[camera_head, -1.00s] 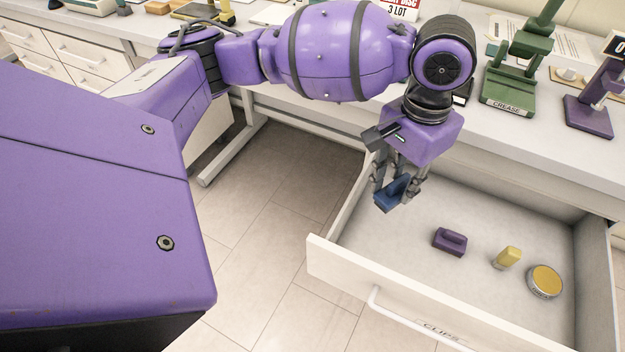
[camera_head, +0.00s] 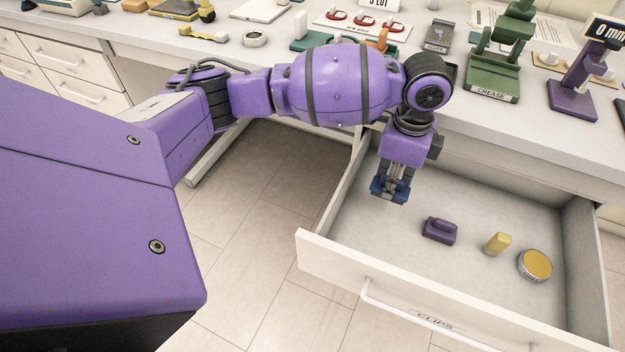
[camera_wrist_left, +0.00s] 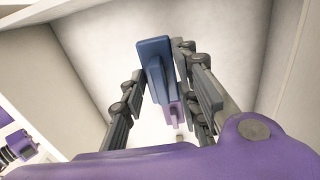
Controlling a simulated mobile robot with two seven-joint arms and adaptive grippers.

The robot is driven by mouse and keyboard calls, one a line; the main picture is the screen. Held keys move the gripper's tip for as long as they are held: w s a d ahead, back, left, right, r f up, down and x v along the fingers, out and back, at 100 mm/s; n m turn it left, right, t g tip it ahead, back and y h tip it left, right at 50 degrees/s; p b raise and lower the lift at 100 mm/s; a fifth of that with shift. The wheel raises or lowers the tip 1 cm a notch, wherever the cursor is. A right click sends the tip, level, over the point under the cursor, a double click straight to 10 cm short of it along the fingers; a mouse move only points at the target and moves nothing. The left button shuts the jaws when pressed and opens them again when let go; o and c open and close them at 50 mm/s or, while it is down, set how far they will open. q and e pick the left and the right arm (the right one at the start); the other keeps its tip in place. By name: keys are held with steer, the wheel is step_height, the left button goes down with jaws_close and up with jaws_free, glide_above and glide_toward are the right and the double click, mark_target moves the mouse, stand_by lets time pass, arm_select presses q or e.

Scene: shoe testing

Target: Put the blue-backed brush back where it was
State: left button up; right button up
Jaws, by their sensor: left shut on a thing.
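The blue-backed brush (camera_head: 391,199) is held in my left gripper (camera_head: 389,185), which is shut on it, over the left back part of the open drawer. In the left wrist view the blue-backed brush (camera_wrist_left: 154,66) lies between the fingers of my left gripper (camera_wrist_left: 166,85). The fingers partly cover the brush in the head view. A purple-backed brush (camera_head: 439,231) lies on the drawer floor, to the right and nearer the front. My right gripper is not in view.
The open drawer (camera_head: 340,262), labelled CLIPS, also holds a yellow block (camera_head: 497,243) and a round yellow-topped tin (camera_head: 535,265). Its floor is bare at the left and back. The bench above carries a green CREASE stand (camera_head: 495,75) and a purple stand (camera_head: 575,95).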

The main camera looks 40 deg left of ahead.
arm_select(q)
step_height(320, 180, down, 7)
steer(key=shift+f+b, duration=0.2)
steer(key=shift+b, duration=0.45)
steer(key=o, duration=1.1)
steer(key=shift+w, duration=0.1)
steer(key=shift+r, duration=0.15)
step_height(320, 180, up, 11)
steer(key=shift+d+f+p, duration=0.1)
steer(key=shift+p, duration=1.05)
steer(key=shift+r, duration=0.6)
